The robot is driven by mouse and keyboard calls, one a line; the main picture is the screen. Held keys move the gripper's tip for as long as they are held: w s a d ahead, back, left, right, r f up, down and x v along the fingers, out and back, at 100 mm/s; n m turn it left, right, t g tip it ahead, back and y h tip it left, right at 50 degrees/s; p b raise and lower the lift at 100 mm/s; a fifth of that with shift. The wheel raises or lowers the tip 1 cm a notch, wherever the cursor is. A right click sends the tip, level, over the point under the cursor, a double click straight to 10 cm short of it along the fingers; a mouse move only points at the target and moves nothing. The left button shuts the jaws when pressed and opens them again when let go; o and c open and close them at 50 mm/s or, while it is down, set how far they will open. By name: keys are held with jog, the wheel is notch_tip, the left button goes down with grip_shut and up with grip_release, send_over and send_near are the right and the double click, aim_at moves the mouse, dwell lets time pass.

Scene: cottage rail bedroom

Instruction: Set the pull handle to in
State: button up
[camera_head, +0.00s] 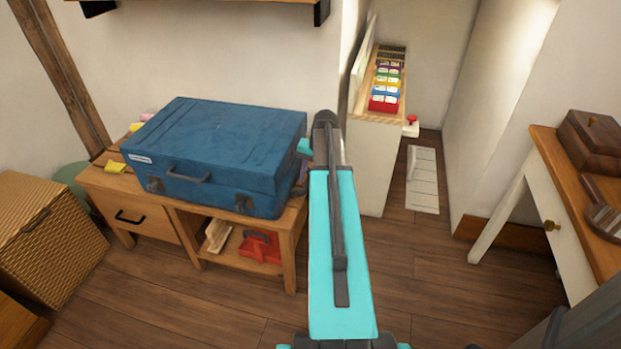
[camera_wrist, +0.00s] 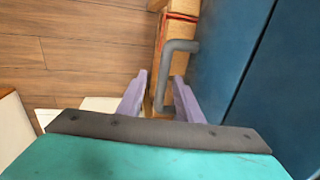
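A grey bent bar, which looks like the pull handle (camera_wrist: 180,46), shows in the wrist view beside the blue suitcase (camera_wrist: 232,50). Its upper end meets the suitcase side, and its other end runs down between my fingers. My gripper (camera_wrist: 160,92) is open, with one purple finger on each side of the bar and gaps visible. I cannot tell whether either finger touches it. In the head view the blue suitcase (camera_head: 215,145) lies flat on a wooden bench (camera_head: 130,192). My turquoise arm hides the fingers and the pull handle there.
The bench edge (camera_wrist: 158,50) lies below the bar. A white shelf unit (camera_head: 372,165) stands just right of my arm, with colourful files (camera_head: 385,85). A wicker basket (camera_head: 45,235) is at left, a white desk (camera_head: 560,215) at right. Wooden floor in front is clear.

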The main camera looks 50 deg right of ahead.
jog(key=shift+r, duration=0.1)
notch_tip(320, 180, up, 13)
jog(key=s+d+p, duration=0.1)
jog(key=s+p, duration=0.1)
jog(key=shift+s+d+r, duration=0.15)
jog(key=shift+s, duration=0.05)
dwell(0.8)
